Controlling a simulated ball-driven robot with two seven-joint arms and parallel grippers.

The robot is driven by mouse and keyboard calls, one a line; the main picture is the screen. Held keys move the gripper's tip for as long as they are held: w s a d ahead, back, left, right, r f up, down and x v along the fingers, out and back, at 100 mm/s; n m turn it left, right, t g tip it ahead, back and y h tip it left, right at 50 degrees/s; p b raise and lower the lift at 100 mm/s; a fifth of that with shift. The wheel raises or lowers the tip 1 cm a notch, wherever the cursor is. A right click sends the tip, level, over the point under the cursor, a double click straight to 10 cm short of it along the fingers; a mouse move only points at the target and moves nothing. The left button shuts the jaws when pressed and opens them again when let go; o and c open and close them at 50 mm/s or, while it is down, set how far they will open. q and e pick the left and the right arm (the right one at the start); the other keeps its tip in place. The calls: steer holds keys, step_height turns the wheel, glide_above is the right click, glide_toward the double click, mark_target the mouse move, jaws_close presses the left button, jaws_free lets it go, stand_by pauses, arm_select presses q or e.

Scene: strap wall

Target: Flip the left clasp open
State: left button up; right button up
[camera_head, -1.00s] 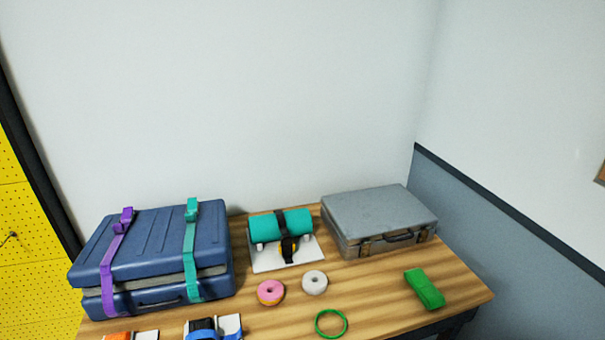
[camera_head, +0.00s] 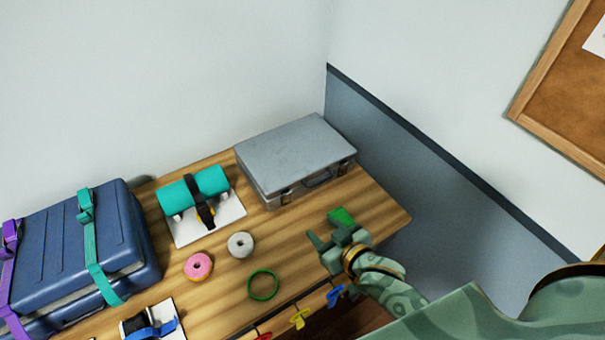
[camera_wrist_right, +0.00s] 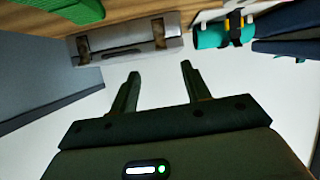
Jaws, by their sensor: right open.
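The grey metal case (camera_head: 295,150) lies flat and closed at the back right of the table, with a handle on its front. Its left clasp (camera_head: 286,197) is small on the front face; whether it is latched is too small to tell. In the right wrist view the case (camera_wrist_right: 122,52) is upside down, with the left clasp (camera_wrist_right: 158,32) on the picture's right. My right gripper (camera_head: 322,238) is open and empty, in front of the case and apart from it; its fingers (camera_wrist_right: 160,70) show in the wrist view. My left gripper is not in view.
A green block (camera_head: 342,217) is partly hidden behind my right gripper. A teal roll (camera_head: 209,180) on a white board, a grey ring (camera_head: 240,244), a pink donut (camera_head: 199,266) and a green ring (camera_head: 263,285) lie left of it. A strapped blue suitcase (camera_head: 115,238) stands far left.

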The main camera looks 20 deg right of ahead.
step_height(320, 180, up, 2)
steer(key=w, duration=0.1)
steer(key=b, duration=0.1)
glide_toward(289, 194)
steer(key=shift+m, duration=0.3)
steer(key=b+x, duration=0.2)
steer(key=x, duration=0.6)
steer(key=shift+f+b, duration=0.2)
steer(key=shift+b, duration=0.1)
steer(key=shift+w+f, duration=0.1)
steer(key=shift+w, duration=0.3)
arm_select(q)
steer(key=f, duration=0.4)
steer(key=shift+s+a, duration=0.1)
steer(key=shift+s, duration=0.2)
arm_select(e)
steer(key=shift+s, duration=0.1)
steer(key=shift+c, duration=1.2)
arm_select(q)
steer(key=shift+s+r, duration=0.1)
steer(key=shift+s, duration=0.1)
arm_select(e)
jaws_close()
